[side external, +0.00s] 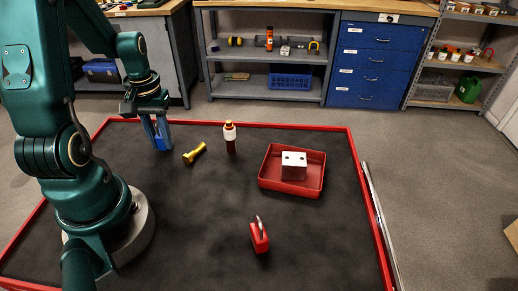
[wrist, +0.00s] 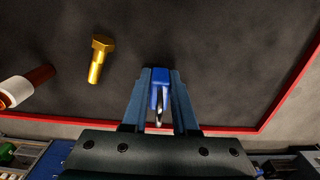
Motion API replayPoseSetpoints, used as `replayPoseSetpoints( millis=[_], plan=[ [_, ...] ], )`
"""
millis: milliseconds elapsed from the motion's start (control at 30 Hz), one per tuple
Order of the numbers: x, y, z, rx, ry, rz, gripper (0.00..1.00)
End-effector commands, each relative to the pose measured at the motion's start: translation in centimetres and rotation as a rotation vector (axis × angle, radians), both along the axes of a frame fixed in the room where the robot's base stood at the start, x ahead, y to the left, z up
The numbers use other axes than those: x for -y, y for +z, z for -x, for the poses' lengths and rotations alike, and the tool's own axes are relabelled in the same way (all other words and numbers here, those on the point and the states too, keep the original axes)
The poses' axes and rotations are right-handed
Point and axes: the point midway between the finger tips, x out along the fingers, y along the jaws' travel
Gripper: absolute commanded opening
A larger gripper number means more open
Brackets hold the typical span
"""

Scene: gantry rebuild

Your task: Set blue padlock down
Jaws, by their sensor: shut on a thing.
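The blue padlock (side external: 160,143) is between the fingers of my gripper (side external: 158,139), near the mat's back left part. The wrist view shows my gripper (wrist: 160,78) shut on the blue padlock (wrist: 160,95), with its metal shackle pointing back toward the palm. The padlock is low over the dark mat (side external: 200,215); I cannot tell whether it touches it. The fingers hide part of the padlock in the side view.
A brass bolt (side external: 194,153) lies right of my gripper, with a brown bottle with a white label (side external: 230,138) beyond it. A red tray (side external: 317,186) holds a white block (side external: 294,166). A red padlock (side external: 259,237) stands at the front. A red rim (side external: 290,125) edges the mat.

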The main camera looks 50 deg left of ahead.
Motion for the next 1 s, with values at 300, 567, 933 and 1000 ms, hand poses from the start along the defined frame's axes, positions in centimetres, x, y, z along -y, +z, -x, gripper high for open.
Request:
replayPoseSetpoints(
  millis=[300,567,933,1000],
  plan=[
    [0.0,-0.4,0.0,0.001,0.000,-0.001,0.00],
    [0.0,-0.7,0.0,0.001,0.000,-0.001,0.57],
    [0.0,-0.3,0.0,0.001,0.000,-0.001,0.57],
    [-0.1,0.3,-0.1,0.003,0.000,-0.004,0.57]
  ],
)
